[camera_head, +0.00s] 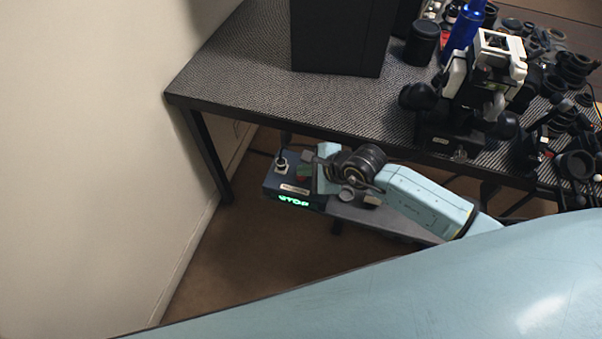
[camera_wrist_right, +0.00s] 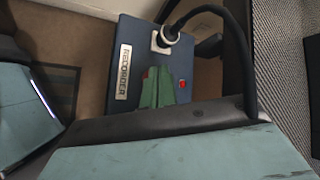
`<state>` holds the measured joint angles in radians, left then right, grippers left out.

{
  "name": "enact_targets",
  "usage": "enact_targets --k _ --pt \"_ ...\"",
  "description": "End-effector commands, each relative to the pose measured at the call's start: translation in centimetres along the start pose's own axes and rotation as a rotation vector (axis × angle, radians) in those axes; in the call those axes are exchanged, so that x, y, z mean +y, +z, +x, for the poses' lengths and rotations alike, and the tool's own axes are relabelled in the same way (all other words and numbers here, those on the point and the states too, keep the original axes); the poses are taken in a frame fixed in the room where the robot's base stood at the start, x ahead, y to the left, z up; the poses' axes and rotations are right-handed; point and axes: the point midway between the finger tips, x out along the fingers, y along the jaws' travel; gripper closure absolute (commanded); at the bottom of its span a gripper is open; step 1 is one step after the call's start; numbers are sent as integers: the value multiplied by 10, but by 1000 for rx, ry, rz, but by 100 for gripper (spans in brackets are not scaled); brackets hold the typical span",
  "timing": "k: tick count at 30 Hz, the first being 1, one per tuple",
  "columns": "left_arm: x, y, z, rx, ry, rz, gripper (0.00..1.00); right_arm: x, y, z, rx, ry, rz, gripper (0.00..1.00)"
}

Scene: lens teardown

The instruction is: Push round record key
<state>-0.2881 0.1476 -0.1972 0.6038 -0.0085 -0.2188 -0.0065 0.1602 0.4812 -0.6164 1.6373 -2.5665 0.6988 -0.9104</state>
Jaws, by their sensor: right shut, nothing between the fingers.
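The dark blue recorder (camera_head: 270,184) sits on a low grey shelf below the table, with a green lit "STOP" display (camera_head: 294,201) on its front. In the right wrist view the recorder (camera_wrist_right: 125,45) shows its "RECORDER" label plate and a small red key (camera_wrist_right: 183,84). My right gripper (camera_head: 306,171) is over the recorder's top. Its fingers (camera_wrist_right: 159,74) are shut and empty, in front of the panel near the red key. A bit of red shows at their left edge. The fingers hide part of the panel; I cannot tell whether they touch a round key. My left gripper is out of view.
A cable plugs into a round socket (camera_wrist_right: 164,40) on the recorder, close to the fingers. The textured table (camera_head: 240,80) overhangs behind, with a black box (camera_head: 343,38) and a microscope-like device (camera_head: 480,85). A wall (camera_head: 80,150) stands at left.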

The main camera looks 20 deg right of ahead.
Motion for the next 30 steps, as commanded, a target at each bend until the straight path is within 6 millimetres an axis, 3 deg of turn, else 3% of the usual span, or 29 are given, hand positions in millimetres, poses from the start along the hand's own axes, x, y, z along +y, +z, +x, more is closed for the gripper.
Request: enact_targets --k 20,30 --pt "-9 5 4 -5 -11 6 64 3 -3 4 0 0 0 100" --pt "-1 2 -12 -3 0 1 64 -6 6 -8 0 0 0 100"
